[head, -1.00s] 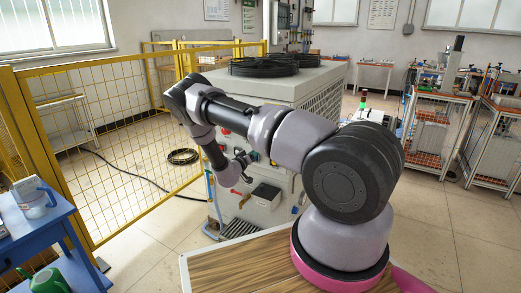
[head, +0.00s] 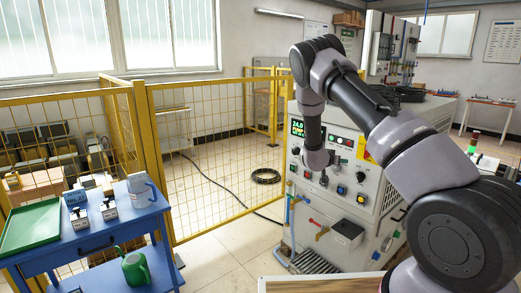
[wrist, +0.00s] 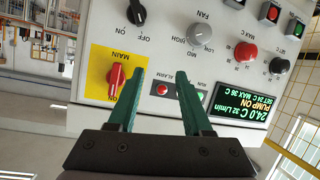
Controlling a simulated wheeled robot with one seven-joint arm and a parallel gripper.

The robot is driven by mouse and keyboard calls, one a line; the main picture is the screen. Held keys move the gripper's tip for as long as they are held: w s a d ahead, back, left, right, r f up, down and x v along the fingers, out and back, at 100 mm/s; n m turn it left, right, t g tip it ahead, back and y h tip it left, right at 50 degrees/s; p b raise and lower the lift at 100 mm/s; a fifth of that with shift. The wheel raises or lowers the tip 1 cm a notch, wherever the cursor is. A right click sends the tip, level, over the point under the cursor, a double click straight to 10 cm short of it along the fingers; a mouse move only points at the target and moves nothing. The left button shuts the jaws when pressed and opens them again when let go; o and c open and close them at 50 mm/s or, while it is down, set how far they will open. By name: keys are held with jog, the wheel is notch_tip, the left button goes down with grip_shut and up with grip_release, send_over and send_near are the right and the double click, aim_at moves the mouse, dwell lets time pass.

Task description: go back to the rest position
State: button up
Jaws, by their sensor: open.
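My gripper (wrist: 160,76) shows in the wrist view with two green fingers, spread apart and with nothing between them. They point at the heater's control panel (wrist: 178,58), which appears upside down. The red MAIN knob (wrist: 116,80) on a yellow plate is close to the left finger in the picture. I cannot tell whether a finger touches the panel. In the head view my arm is bent in front of the heater cabinet (head: 372,185), its wrist hanging down before the panel; the fingers are hard to make out there.
The lit display (wrist: 241,104) reads 24.0 C, 32 L/min, PUMP ON. A blue table (head: 100,238) at left holds a green tray (head: 30,226) and a jug (head: 140,188); a green watering can (head: 134,268) is lower down. Yellow mesh fencing (head: 205,165) stands behind. Open floor lies between table and heater.

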jog(key=s+a+r+y, duration=0.2)
jog(key=s+r+y, duration=0.1)
jog(key=r, duration=0.5)
jog(key=s+a+r+y, duration=0.2)
jog(key=a+r+y, duration=0.1)
jog(key=r, duration=0.5)
jog(key=s+a+r+y, duration=0.2)
jog(key=s+r+y, duration=0.1)
jog(key=r, duration=0.5)
jog(key=s+a+r+n+y, duration=0.1)
jog(key=s+a+r+y, duration=0.2)
jog(key=s+r, duration=0.85)
jog(key=s+n+g, duration=0.1)
jog(key=s+g, duration=0.1)
jog(key=s, duration=2.4)
jog(key=shift+s+a+f+n+g, duration=0.15)
jog(key=shift+s+f+n+g, duration=0.05)
jog(key=shift+f+n+g, duration=0.25)
